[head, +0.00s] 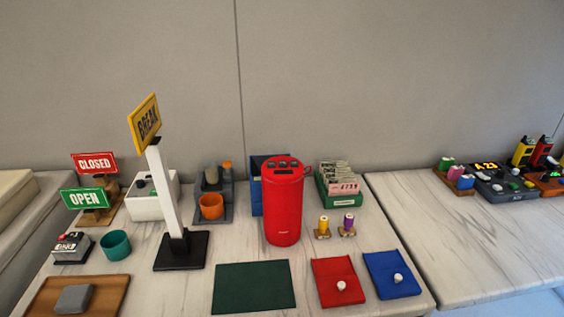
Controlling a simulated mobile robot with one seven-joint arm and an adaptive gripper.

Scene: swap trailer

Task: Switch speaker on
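A tall red cylinder that looks like the speaker (283,212) stands upright near the middle of the left table in the head view. Its top face carries several dark buttons, and small pale lettering shows low on its front. I cannot tell from here whether it is on. My gripper is not in view.
A dark green mat (254,287) lies empty in front.

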